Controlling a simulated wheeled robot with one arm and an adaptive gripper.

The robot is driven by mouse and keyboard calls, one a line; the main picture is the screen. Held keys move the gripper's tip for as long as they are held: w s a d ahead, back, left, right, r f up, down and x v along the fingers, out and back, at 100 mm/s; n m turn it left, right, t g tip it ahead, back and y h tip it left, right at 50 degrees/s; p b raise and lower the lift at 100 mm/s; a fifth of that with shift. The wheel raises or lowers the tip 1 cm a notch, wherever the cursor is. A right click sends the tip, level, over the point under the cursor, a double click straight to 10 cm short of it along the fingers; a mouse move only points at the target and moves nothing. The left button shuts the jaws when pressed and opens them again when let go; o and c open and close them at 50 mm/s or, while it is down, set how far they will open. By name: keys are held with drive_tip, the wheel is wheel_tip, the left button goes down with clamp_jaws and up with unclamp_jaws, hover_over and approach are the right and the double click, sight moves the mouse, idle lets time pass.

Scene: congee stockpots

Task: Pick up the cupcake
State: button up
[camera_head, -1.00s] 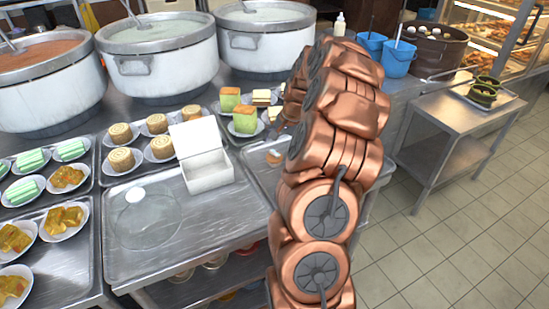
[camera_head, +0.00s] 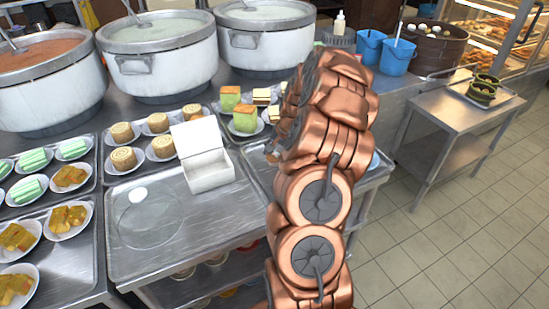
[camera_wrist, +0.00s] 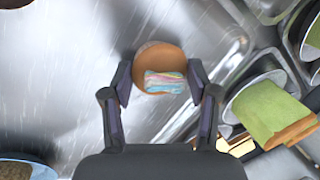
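The cupcake (camera_wrist: 160,56) shows in the wrist view as a round, orange-brown thing with a striped pastel patch on it. It rests on a shiny metal tray. My gripper (camera_wrist: 159,82) is open, with one dark finger to the left and one to the right of the cupcake. Small gaps seem to remain on both sides, and I cannot tell the height of the fingertips above the tray. In the head view my copper-coloured arm hides the cupcake.
Green-topped cake pieces (camera_wrist: 270,112) on plates stand close to the right of my gripper in the wrist view. In the head view a white open box (camera_head: 207,170) and a clear round lid (camera_head: 150,217) lie on the tray to the left. Large pots (camera_head: 158,55) stand behind.

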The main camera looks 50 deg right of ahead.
drive_tip(key=c, duration=0.6)
drive_tip(key=shift+r, duration=0.15)
